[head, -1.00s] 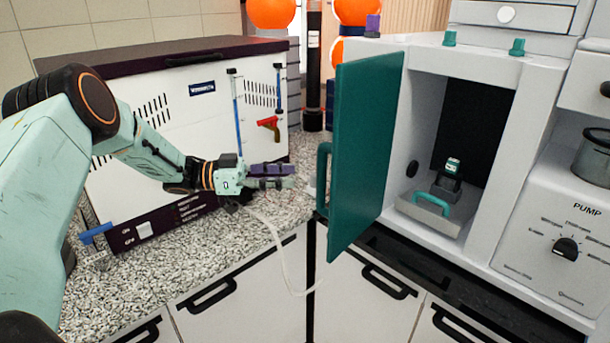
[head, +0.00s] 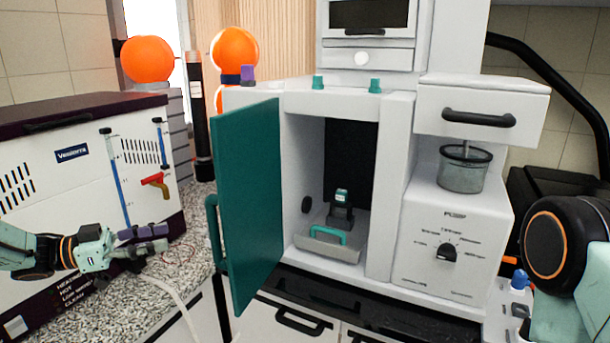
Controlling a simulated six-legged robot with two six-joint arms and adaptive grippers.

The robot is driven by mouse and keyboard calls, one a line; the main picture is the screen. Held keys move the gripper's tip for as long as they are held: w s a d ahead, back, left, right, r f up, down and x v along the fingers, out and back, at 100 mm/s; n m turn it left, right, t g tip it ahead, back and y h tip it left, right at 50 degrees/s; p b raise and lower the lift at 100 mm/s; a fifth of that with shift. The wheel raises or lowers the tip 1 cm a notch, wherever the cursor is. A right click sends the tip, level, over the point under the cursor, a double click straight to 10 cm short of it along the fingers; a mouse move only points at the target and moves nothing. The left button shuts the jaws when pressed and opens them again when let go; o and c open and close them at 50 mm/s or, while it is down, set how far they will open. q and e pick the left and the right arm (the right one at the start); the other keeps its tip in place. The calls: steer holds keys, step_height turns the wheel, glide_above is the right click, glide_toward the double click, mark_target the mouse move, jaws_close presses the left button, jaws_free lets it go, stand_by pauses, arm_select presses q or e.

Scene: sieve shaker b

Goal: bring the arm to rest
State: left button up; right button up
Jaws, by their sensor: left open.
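My left gripper (head: 146,240) comes in from the left, in front of the white box-shaped machine and above the speckled counter. Its jaws are open and I see nothing held between them. It is apart from the teal door (head: 249,205), which stands to its right. My right arm shows only in part at the right edge, with a dark round joint ringed in orange; its gripper is out of view.
The teal door stands open on a white cabinet (head: 399,190), with a teal-handled tray (head: 328,238) inside. The white machine (head: 60,180) with a dark lid stands at left. A pump unit (head: 456,240) carries a glass vessel (head: 465,170). A pale hose (head: 178,305) hangs below my left gripper.

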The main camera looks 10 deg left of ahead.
arm_select(q)
steer(key=w+d+f+n+t+y+b, duration=0.2)
steer(key=w+f+n+t+y, duration=0.4)
steer(key=f+n, duration=0.25)
steer(key=s+d+f+n+g+y+b, duration=0.25)
steer(key=s+f, duration=0.25)
steer(key=f, duration=0.4)
steer(key=s+d+f+n+g+y+b, duration=0.1)
steer(key=s+d+f+n+y, duration=0.25)
steer(key=f, duration=0.55)
steer(key=s+d+f+g+y+b, duration=0.1)
steer(key=s+f, duration=0.5)
steer(key=s, duration=0.6)
steer(key=s+d+f+m+g+y+b, duration=0.1)
steer(key=s+d+f+g+b, duration=0.2)
steer(key=s, duration=0.9)
steer(key=s+d+f+g+y+b, duration=0.1)
steer(key=s+f+g+b, duration=0.4)
steer(key=s+f, duration=0.5)
steer(key=shift+s+d+g+y+b, duration=0.3)
steer(key=shift+s+d+g+b, duration=0.15)
steer(key=shift+s+g, duration=0.65)
